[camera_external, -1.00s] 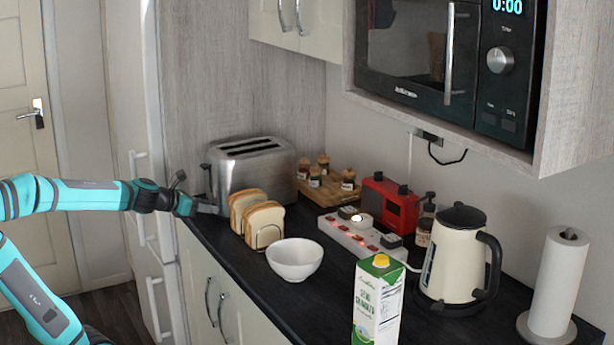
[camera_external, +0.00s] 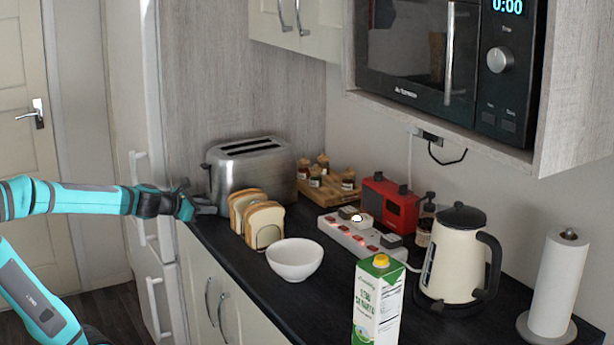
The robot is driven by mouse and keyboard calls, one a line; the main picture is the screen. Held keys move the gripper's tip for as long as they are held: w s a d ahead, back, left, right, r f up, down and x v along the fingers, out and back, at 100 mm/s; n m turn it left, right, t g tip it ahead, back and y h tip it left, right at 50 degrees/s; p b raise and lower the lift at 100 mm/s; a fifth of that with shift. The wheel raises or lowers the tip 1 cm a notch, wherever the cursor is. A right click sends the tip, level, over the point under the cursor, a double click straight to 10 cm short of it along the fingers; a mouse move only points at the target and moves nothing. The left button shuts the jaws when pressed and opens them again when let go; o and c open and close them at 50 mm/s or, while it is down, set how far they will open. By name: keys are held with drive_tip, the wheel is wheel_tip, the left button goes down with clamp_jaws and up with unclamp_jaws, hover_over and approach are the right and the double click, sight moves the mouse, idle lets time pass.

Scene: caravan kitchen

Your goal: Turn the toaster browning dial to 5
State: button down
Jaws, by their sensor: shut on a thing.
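The silver toaster (camera_external: 258,168) stands at the far end of the black counter, against the wood-grain panel, with its slots on top. A dark lever (camera_external: 206,167) sticks out at its left end. My gripper (camera_external: 212,209) is at the low left end of the toaster, level with its base. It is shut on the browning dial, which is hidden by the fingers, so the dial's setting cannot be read.
A white bowl (camera_external: 294,262), a milk carton (camera_external: 377,305) and a kettle (camera_external: 455,258) stand nearer. A spice rack (camera_external: 335,190) is right of the toaster.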

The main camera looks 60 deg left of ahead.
idle(0.3)
drive_tip(key=c, duration=1.3)
unclamp_jaws()
drive_tip(key=shift+s, duration=0.1)
drive_tip(key=shift+v, duration=8.65)
